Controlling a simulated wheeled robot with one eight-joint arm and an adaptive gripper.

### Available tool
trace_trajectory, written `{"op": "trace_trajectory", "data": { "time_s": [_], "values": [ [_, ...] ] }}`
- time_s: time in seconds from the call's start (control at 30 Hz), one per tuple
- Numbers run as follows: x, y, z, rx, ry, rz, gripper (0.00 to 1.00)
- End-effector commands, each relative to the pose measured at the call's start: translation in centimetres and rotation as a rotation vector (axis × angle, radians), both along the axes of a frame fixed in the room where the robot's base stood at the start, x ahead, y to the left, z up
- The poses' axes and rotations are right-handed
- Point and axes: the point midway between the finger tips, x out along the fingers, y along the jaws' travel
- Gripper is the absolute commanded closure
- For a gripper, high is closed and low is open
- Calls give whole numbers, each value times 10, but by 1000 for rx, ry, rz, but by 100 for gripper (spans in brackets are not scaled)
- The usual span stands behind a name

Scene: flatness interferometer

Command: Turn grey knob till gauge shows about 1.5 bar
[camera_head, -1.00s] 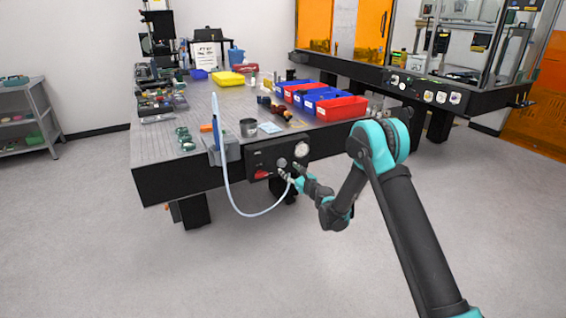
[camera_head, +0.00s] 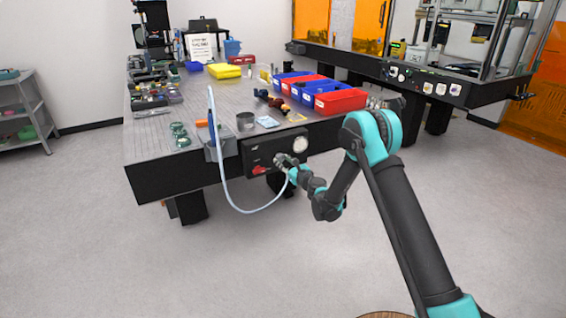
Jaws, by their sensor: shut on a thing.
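The round white gauge (camera_head: 300,145) sits at the right end of a dark panel (camera_head: 258,147) on the front edge of the optical table. Its needle is too small to read. My gripper (camera_head: 283,161) is at the panel, left of and below the gauge. It is shut on the grey knob, which is mostly hidden behind the fingers. How far the knob is turned cannot be seen.
A pale hose (camera_head: 224,190) loops down left of my gripper from a holder (camera_head: 215,143). A metal cup (camera_head: 246,121) and blue and red bins (camera_head: 340,101) stand on the table above. The floor in front is clear.

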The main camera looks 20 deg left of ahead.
Motion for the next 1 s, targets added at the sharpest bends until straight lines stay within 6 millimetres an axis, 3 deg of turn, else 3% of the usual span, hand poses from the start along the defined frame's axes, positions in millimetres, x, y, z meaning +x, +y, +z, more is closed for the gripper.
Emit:
{"op": "trace_trajectory", "data": {
  "time_s": [0.37, 0.4, 0.53, 0.83, 1.0],
  "values": [
    [0, 0, 0, -28, -33, 0, 94],
    [0, 0, 0, -28, -33, 0, 60],
    [0, 0, 0, -28, -33, 0, 44],
    [-1, -1, 0, -28, -33, 0, 44],
    [-10, -15, 0, -28, -33, -1, 44]
  ]
}}
